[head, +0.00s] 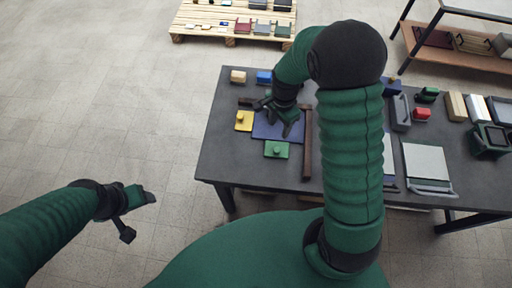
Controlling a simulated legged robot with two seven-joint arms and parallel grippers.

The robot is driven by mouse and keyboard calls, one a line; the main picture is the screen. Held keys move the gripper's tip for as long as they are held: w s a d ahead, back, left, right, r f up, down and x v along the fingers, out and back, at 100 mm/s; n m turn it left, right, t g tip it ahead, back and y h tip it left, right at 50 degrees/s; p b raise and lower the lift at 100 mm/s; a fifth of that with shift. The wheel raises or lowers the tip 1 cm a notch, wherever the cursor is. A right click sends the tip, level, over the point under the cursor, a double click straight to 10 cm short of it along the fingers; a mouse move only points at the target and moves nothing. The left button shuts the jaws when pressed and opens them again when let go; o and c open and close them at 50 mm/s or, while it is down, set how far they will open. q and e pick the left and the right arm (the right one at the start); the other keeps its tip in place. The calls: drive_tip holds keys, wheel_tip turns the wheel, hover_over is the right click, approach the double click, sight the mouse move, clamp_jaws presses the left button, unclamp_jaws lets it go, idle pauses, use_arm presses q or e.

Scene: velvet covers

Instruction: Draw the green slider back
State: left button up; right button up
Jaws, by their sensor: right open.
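The green slider (276,150) is a flat green square with a small round knob on top. It lies on the dark table at the near edge of a blue panel (264,131). My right gripper (278,116) is open and empty above the blue panel, a little beyond the green slider and apart from it. Its wrist and fingers hide part of the panel. My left gripper (139,214) hangs over the floor left of the table, with its fingers spread and nothing between them.
A yellow square with a knob (244,121) lies left of the panel. A brown bar (308,143) lies along its right side. My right arm hides the table's middle; a grey-white board (426,163) lies right.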

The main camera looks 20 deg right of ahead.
drive_tip(key=f, duration=0.2)
drive_tip(key=p, duration=0.2)
hover_over(277, 149)
drive_tip(key=f, duration=0.9)
drive_tip(key=shift+s+d, duration=0.1)
drive_tip(key=shift+d, duration=0.2)
drive_tip(key=f, duration=0.5)
drive_tip(key=shift+a, duration=0.3)
drive_tip(key=shift+a+f, duration=0.3)
drive_tip(key=shift+f, duration=0.1)
drive_tip(key=shift+d, duration=0.2)
drive_tip(key=shift+c, duration=0.5)
drive_tip(key=shift+d+f, duration=0.1)
drive_tip(key=shift+d, duration=0.15)
drive_tip(key=c, duration=0.5)
clamp_jaws()
use_arm(q)
drive_tip(key=shift+d+r, duration=0.2)
drive_tip(key=shift+r, duration=0.4)
drive_tip(key=shift+d+r, duration=0.15)
drive_tip(key=shift+r, duration=0.4)
use_arm(e)
drive_tip(key=shift+a, duration=0.15)
